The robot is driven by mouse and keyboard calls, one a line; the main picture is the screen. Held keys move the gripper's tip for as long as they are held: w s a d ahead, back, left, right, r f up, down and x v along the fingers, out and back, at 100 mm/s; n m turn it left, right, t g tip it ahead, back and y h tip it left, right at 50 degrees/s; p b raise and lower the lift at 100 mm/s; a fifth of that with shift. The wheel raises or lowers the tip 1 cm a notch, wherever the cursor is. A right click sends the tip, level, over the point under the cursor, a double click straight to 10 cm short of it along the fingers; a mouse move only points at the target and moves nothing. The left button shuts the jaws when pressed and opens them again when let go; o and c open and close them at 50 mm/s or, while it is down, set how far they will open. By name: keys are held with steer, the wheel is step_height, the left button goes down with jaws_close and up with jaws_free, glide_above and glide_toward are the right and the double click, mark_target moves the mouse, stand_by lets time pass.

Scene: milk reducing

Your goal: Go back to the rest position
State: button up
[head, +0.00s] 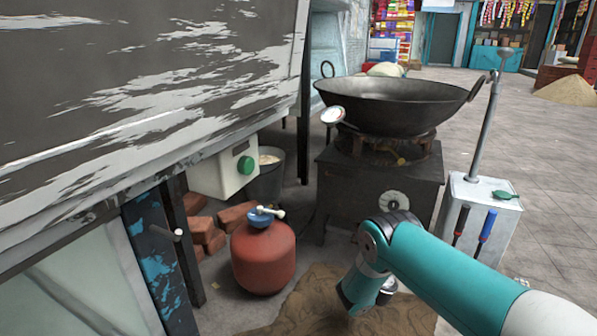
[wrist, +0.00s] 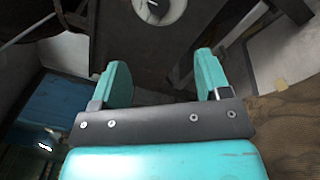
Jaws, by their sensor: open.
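My gripper (wrist: 163,78) is open and empty in the wrist view, with its two teal fingers apart and nothing between them. Beyond the fingers is the dark front of the stove with its round white dial (wrist: 153,10). In the head view my teal arm comes in from the lower right, its wrist bent down in front of the stove (head: 358,190), above the brown sacking on the ground. The fingertips are not clear in the head view. A large dark wok (head: 400,105) sits on top of the stove.
A red gas cylinder (head: 263,258) with a blue valve stands left of my arm, near loose bricks (head: 205,230). A white box (head: 480,200) with a lever and screwdrivers stands right of the stove. A grey counter (head: 150,75) fills the upper left. Open paving (head: 555,150) lies at right.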

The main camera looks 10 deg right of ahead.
step_height(320, 180, up, 12)
steer(key=w+a+m+g+p, duration=0.1)
steer(key=w+m+g+p, duration=0.2)
steer(key=m, duration=0.5)
steer(key=s+a+r+m+g+y+p, duration=0.45)
steer(key=s+a+r, duration=0.4)
steer(key=r, duration=0.45)
steer(key=s+a+r+g+y+p, duration=0.25)
steer(key=s+a+r, duration=0.3)
steer(key=s, duration=0.65)
steer(key=s+a+r+g+y+p, duration=0.2)
steer(key=s+a+r+g+y, duration=0.15)
steer(key=s+r, duration=0.6)
steer(key=s+a+r+g+y+p, duration=0.25)
steer(key=s+a+r, duration=0.2)
steer(key=s, duration=1.05)
step_height(320, 180, up, 36)
steer(key=p, duration=3.5)
steer(key=shift+w+a+y+p, duration=0.3)
steer(key=shift+w+p, duration=0.05)
steer(key=shift+p, duration=0.05)
steer(key=shift+r+n, duration=0.1)
steer(key=shift+n, duration=0.15)
steer(key=shift+c, duration=0.5)
